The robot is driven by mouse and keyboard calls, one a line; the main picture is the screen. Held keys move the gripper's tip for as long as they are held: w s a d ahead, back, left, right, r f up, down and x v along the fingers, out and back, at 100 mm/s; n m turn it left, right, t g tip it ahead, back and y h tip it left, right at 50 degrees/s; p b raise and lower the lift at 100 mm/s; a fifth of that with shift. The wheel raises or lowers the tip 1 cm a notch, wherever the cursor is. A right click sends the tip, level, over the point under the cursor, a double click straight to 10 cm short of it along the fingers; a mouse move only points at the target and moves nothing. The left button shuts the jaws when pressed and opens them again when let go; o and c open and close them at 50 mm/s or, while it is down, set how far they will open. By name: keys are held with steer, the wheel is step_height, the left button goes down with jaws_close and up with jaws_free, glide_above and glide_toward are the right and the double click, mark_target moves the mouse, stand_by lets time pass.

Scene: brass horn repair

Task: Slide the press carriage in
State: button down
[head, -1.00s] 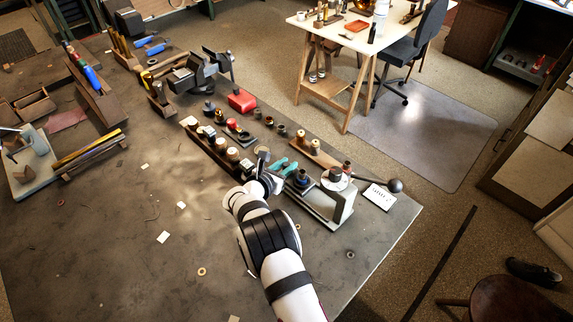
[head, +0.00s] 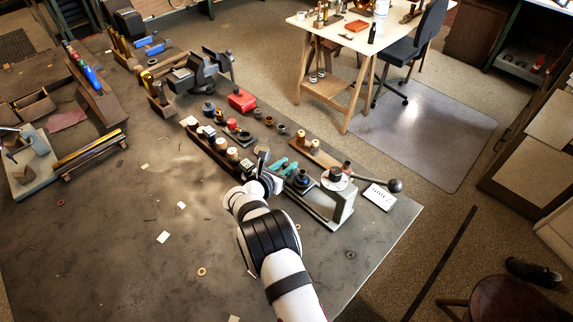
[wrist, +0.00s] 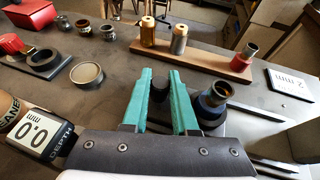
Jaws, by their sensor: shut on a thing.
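The press (head: 343,207) stands near the right edge of the bench, with a grey body and a lever ending in a dark ball (head: 394,185). The press carriage carries a dark blue cup (head: 302,180) beside the press column. In the wrist view, this cup (wrist: 208,104) has a metal sleeve in it and sits just right of the fingers. My gripper (head: 283,165) reaches the carriage side with teal fingers. In the wrist view, my gripper (wrist: 160,80) is shut on a dark knob (wrist: 160,90) between the fingers. The knob's lower part and much of the carriage are hidden.
A wooden strip with bushings (head: 313,152) lies behind the press, and a "2 mm" card (head: 379,197) lies right of it. A rack of tools (head: 220,148) stands left of my gripper. The front bench is mostly clear.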

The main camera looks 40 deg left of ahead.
steer(key=d, duration=1)
steer(key=shift+d, duration=0.35)
steer(key=c, duration=0.7)
jaws_free()
steer(key=shift+a, duration=0.1)
steer(key=shift+s+r, duration=0.1)
steer(key=shift+s, duration=0.15)
steer(key=v, duration=1.5)
steer(key=shift+r, duration=0.15)
